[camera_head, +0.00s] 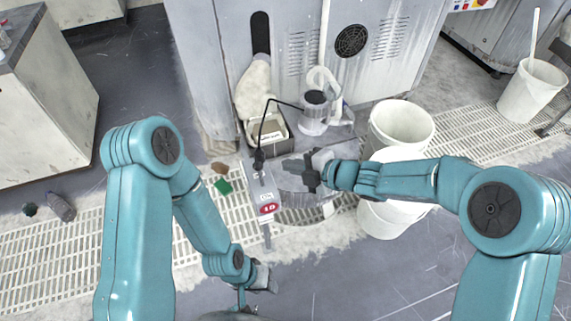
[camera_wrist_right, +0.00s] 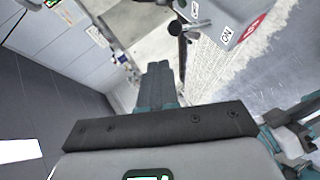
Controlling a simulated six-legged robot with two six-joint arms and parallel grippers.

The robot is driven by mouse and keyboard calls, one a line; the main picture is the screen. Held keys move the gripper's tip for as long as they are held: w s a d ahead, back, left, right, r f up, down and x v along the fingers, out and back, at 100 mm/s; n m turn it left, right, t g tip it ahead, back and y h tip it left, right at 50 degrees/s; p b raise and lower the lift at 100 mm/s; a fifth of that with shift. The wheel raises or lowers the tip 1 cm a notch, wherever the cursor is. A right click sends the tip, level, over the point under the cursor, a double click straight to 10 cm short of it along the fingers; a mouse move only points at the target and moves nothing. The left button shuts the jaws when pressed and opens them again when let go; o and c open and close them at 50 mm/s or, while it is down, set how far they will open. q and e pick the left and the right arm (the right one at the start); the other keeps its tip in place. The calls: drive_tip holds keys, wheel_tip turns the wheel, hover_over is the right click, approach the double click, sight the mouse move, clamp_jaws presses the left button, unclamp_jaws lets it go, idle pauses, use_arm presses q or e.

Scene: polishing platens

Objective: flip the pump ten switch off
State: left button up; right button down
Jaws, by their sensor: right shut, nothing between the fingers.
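The pump ten switch box (camera_head: 266,197) is a small grey box with a red "10" label, on the front of the grey bench below the machine. In the right wrist view the box (camera_wrist_right: 222,18) shows ON and OFF labels and a dark lever (camera_wrist_right: 188,28) with a rounded tip. Which way the lever is set I cannot tell.
A black cable (camera_head: 265,120) rises behind the box towards a clear-walled pump jar (camera_head: 314,113). A tray (camera_head: 285,137) stands behind the box. White buckets (camera_head: 402,125) stand right of the bench, close to my right forearm. Open floor lies in front.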

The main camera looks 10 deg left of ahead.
drive_tip(key=v, duration=0.3)
drive_tip(key=p+v, duration=0.1)
drive_tip(key=v, duration=0.1)
drive_tip(key=shift+w+d+r, duration=0.15)
drive_tip(key=shift+w+r, duration=0.05)
drive_tip(key=shift+r, duration=0.3)
drive_tip(key=shift+d, duration=0.15)
drive_tip(key=s+d+f+m+h, duration=0.3)
drive_tip(key=s+d+f+m, duration=0.35)
drive_tip(key=f+m, duration=0.4)
drive_tip(key=s+d+f+m+h, duration=0.3)
drive_tip(key=s+d+f+m, duration=0.35)
drive_tip(key=f+m, duration=0.4)
drive_tip(key=s+d+f+m+g+h, duration=0.2)
drive_tip(key=s+d+f+m+g, duration=0.15)
drive_tip(key=s+m, duration=0.6)
wheel_tip(320, 180, up, 15)
drive_tip(key=p, duration=1.4)
drive_tip(key=shift+s+d+f, duration=0.15)
drive_tip(key=shift+d+f, duration=0.05)
drive_tip(key=shift+f, duration=0.05)
